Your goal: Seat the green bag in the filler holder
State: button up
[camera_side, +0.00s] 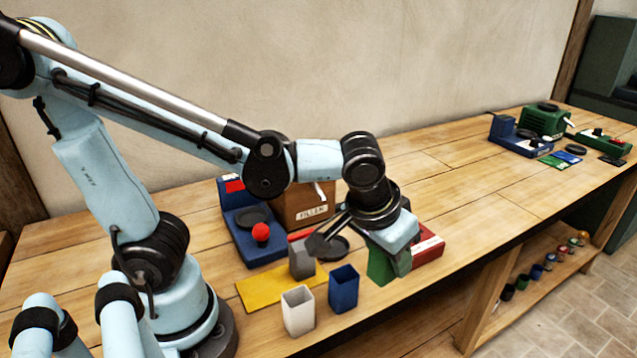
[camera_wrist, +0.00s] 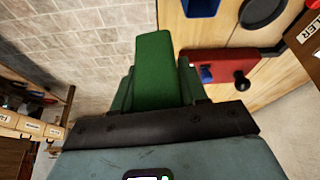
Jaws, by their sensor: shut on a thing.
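The green bag (camera_side: 378,267) is held by my gripper (camera_side: 394,256), which is shut on it above the front of the bench. In the wrist view the green bag (camera_wrist: 155,65) stands out upright from between the jaws (camera_wrist: 158,92). The filler is a brown box (camera_side: 309,207) with a FILLER label, behind and left of my gripper. A black round ring (camera_side: 334,248) lies in front of it and also shows in the wrist view (camera_wrist: 262,11). I cannot tell for certain whether this is the holder. The bag is apart from it.
A red block (camera_side: 429,249) is just right of the bag. A yellow mat (camera_side: 262,289), with grey (camera_side: 301,262), white (camera_side: 298,312) and blue (camera_side: 343,290) cups on or near it, lies left. A blue device with a red knob (camera_side: 261,233) stands behind. The bench's right middle is clear.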

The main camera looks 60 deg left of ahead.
jog(key=w+a+f+n+g+y, duration=0.15)
jog(key=a+n, duration=0.25)
jog(key=a, duration=0.6)
jog(key=a+f+n+y, duration=0.15)
jog(key=a+n, duration=0.25)
jog(key=a, duration=0.5)
jog(key=shift+f, duration=2.9)
jog(key=shift+w+f, duration=0.1)
jog(key=shift+f, duration=0.5)
jog(key=o, duration=0.8)
jog(key=shift+v, duration=5.5)
jog(key=shift+a+m, duration=0.1)
jog(key=shift+m, duration=0.2)
